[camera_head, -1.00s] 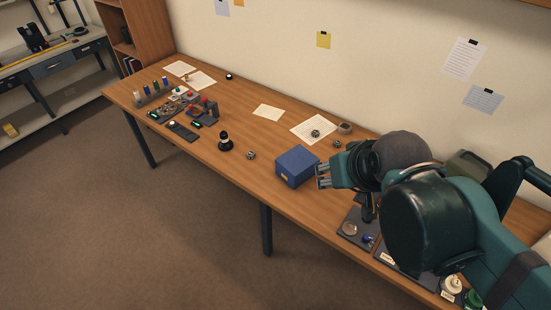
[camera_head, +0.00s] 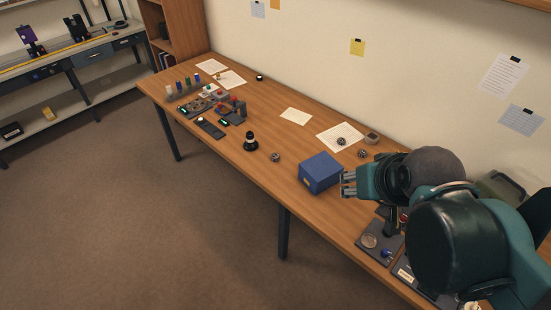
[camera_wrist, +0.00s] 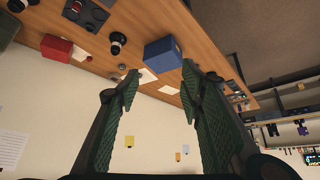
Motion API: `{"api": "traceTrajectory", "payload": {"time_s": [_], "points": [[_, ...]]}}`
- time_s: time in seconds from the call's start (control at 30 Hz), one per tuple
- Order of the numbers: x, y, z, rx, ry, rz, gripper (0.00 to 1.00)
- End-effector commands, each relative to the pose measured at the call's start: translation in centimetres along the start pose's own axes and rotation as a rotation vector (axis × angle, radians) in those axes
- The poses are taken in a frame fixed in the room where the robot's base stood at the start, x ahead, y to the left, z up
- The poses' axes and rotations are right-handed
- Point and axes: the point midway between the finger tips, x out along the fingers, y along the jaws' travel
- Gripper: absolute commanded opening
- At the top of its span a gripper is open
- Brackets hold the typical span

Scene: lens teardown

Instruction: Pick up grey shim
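I cannot pick out the grey shim with certainty in either view; small parts at the far left end of the bench are too small to tell apart. My gripper (camera_head: 347,184) is at the right side of the blue box (camera_head: 320,174) in the head view, above the bench. In the wrist view the two green ridged fingers of my gripper (camera_wrist: 160,71) stand wide apart with nothing between the tips. The blue box (camera_wrist: 161,52) shows beyond them.
The wooden bench (camera_head: 233,150) carries trays and small parts at its far left, and a black stand (camera_head: 250,142) nearer the middle. A dark tray (camera_head: 372,254) lies below my arm. A red box (camera_wrist: 57,49) shows in the wrist view. The bench's middle front is fairly clear.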

Motion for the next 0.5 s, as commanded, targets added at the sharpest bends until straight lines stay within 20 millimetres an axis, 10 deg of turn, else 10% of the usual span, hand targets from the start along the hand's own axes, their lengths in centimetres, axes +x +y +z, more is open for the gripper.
{"api": "traceTrajectory", "payload": {"time_s": [0.5], "points": [[0.07,-0.12,-0.48,-0.011,-0.006,-0.002,0.41]]}}
